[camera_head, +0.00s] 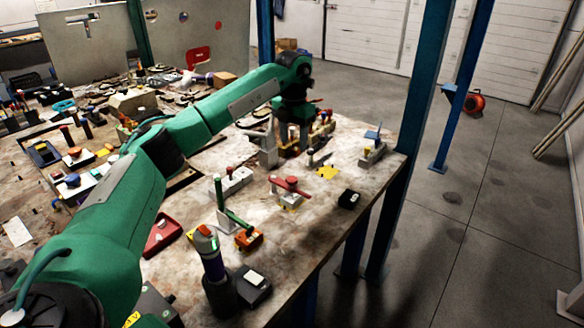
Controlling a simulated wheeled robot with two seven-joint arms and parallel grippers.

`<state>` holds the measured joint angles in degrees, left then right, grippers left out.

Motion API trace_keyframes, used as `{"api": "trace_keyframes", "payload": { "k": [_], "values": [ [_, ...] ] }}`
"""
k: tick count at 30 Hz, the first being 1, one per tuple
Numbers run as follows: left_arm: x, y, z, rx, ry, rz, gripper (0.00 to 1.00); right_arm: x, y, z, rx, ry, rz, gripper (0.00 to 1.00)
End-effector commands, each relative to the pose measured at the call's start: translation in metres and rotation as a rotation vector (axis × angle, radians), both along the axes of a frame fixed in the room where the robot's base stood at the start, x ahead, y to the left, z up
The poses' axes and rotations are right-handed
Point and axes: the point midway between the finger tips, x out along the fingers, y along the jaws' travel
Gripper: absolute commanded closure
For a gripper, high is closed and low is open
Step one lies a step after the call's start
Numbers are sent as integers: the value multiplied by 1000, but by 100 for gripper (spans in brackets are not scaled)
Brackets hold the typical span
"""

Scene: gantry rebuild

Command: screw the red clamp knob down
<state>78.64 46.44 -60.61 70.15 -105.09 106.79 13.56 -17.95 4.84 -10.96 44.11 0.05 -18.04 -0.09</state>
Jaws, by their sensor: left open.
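My left arm reaches in from the lower left across the table. Its gripper (292,140) points down near the table's far right part and is open. Close beside it are a grey upright fixture (268,152) and a block with yellow and red parts (321,127). A red handle-like knob (291,184) sits on a small grey base nearer the camera, apart from the gripper. A smaller red knob (230,169) tops a pale block to its left. I cannot tell which red part is the clamp knob. My right gripper is out of view.
The worn table (318,218) holds many small fixtures. A green lever (238,219), an orange block (249,238), a black box (348,199) and a blue-topped grey fixture (372,149) stand near its right side. A blue post (412,130) rises at the edge.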

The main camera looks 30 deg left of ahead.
Motion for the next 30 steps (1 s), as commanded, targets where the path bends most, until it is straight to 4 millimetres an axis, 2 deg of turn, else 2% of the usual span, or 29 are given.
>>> {"api": "trace_keyframes", "payload": {
  "k": [1,3,6,8,15,21,30],
  "values": [
    [-1,1,-10,0,4,1,49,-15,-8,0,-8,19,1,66],
    [-1,1,-25,1,6,2,49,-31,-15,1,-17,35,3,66],
    [-1,1,-46,1,5,2,49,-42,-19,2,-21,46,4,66],
    [-1,1,-60,1,5,2,49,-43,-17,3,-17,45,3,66],
    [0,1,-102,0,3,1,49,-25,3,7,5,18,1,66],
    [0,1,-118,0,2,0,49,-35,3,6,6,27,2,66],
    [0,1,-121,0,0,1,49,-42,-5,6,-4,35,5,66]
  ]
}}
